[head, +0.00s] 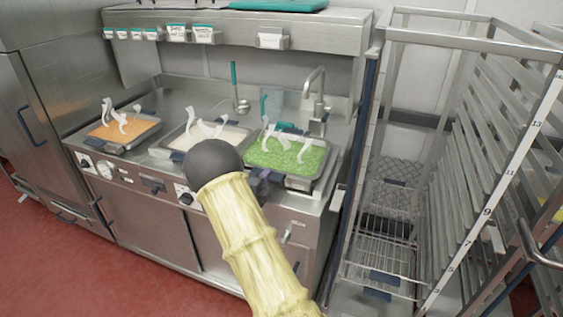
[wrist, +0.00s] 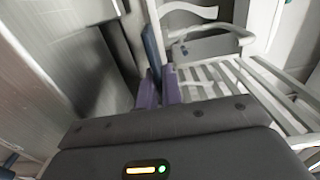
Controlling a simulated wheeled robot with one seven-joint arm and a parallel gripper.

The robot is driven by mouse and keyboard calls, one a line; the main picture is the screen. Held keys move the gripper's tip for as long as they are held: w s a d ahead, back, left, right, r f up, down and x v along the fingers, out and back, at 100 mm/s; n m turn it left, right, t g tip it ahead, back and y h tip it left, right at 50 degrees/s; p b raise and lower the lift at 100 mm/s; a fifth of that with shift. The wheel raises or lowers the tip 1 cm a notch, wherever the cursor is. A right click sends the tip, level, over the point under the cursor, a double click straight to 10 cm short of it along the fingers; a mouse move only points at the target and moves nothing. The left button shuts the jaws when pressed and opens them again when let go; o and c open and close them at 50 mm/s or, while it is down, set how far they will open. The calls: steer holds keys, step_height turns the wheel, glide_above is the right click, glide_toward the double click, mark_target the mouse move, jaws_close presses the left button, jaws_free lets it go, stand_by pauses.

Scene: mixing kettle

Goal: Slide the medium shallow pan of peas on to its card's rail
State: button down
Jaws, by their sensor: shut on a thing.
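The pan of green peas (head: 290,156) sits on the steel counter, the rightmost of three filled pans, with white curled shapes over it. My gripper (head: 260,183) is at the pan's front edge, mostly hidden behind the dark ball-shaped joint of my arm. In the wrist view, its purple fingers (wrist: 159,88) are shut close together at the end of a blue strip, which looks like the pan's front handle. No peas show there, and the exact contact is unclear. The tall rail rack (head: 490,170) with numbered levels stands to the right. Several small cards (head: 203,34) line the shelf above.
A pan of orange food (head: 122,128) and a pan of pale food (head: 205,137) stand to the left on the counter. A tap (head: 318,95) rises behind the peas. A wire-shelved rack (head: 380,265) stands close to the counter's right end. The red floor is clear at front left.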

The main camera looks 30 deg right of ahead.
steer(key=shift+r, duration=0.25)
steer(key=shift+r+p, duration=0.6)
steer(key=shift+r, duration=1.6)
steer(key=p, duration=0.1)
steer(key=a+t+p, duration=0.1)
steer(key=p, duration=0.1)
steer(key=shift+w+r+n+y, duration=0.3)
steer(key=shift+w+n+y, duration=0.05)
steer(key=shift+n+y, duration=0.05)
steer(key=s+a+n+t+y+p, duration=0.3)
steer(key=a+y+p, duration=0.3)
steer(key=a+p, duration=0.3)
steer(key=s+a+r+n+t+y+p, duration=0.1)
steer(key=s+a+n+t+y+p, duration=0.2)
steer(key=a+n+y+p, duration=0.3)
steer(key=a+y+p, duration=0.1)
steer(key=a+p, duration=0.3)
steer(key=p, duration=0.4)
steer(key=shift+s+r+n, duration=0.2)
steer(key=shift+r+n, duration=0.1)
steer(key=shift+a, duration=0.15)
